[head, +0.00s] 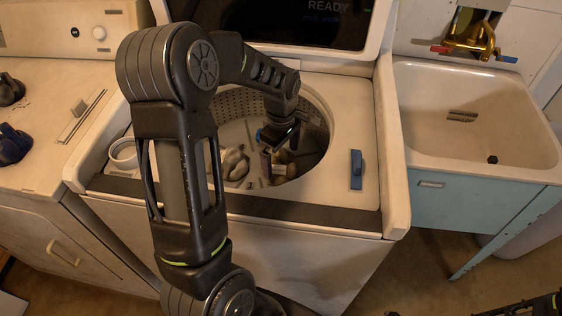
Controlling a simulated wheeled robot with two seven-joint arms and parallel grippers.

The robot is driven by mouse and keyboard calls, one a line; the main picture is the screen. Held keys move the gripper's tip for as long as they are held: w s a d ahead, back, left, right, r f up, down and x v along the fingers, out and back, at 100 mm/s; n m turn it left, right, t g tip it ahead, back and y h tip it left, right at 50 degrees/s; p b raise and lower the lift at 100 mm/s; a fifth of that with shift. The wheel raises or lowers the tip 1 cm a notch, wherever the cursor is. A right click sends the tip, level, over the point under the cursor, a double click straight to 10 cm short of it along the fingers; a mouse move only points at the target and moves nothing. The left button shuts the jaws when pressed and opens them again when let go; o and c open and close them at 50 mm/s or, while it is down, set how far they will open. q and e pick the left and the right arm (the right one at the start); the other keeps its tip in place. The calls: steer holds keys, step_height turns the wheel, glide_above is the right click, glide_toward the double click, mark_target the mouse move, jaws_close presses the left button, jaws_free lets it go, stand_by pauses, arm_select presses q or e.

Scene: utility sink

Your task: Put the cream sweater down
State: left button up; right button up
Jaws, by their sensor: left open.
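A crumpled cream cloth lump, which looks like the cream sweater (235,164), lies in the open drum of the top-loading washer (225,103), at the left of the opening. My left arm reaches over the washer and down into the drum. My left gripper (279,168) is open inside the drum, just right of the cream lump. My arm hides part of the drum, and I cannot tell whether the gripper touches any cloth. A bit of my right arm shows at the bottom right corner; its gripper is out of view.
A blue-handled item (356,169) lies on the washer top, right of the drum. A white ring-shaped item (123,153) is at its left. A utility sink (478,120) with a brass faucet (477,38) stands right. Dark items (12,143) sit on the left machine.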

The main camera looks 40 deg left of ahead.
mark_target(281, 162)
arm_select(q)
step_height(281, 162, up, 9)
stand_by(0.8)
